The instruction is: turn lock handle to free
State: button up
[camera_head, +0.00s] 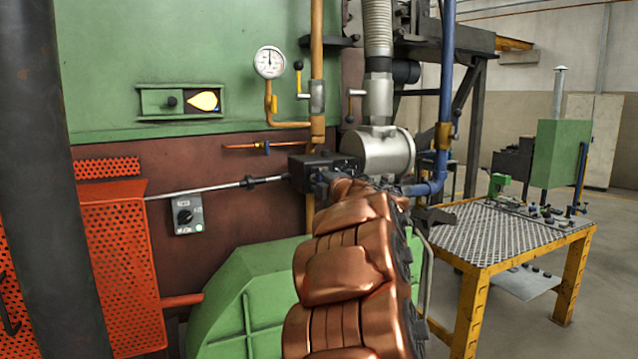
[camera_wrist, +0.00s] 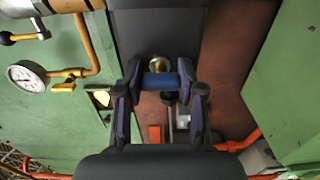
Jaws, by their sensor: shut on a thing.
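In the wrist view, my gripper (camera_wrist: 161,84) is shut on a short blue grip, which I take to be the lock handle (camera_wrist: 160,80). The handle lies crosswise between the two fingers. A brass-coloured round part (camera_wrist: 158,64) shows just beyond it. In the head view my copper-coloured arm reaches away toward the furnace front and hides the handle. Only dark parts at the arm's far end show there, so the handle's exact angle cannot be told from that side.
A pressure gauge (camera_head: 269,62) and pipes stand above the arm. A grey switch box (camera_head: 187,214) and orange perforated guard (camera_head: 110,262) are at left. A green housing (camera_head: 236,306) lies below. A yellow-framed table (camera_head: 497,236) stands right, with open floor beyond.

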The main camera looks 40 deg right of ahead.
jog(key=shift+f, duration=0.1)
jog(key=o, duration=1.2)
jog(key=shift+c, duration=0.2)
jog(key=shift+s, duration=0.15)
jog(key=v, duration=1.1)
jog(key=shift+s+a, duration=0.15)
jog(key=shift+s, duration=0.2)
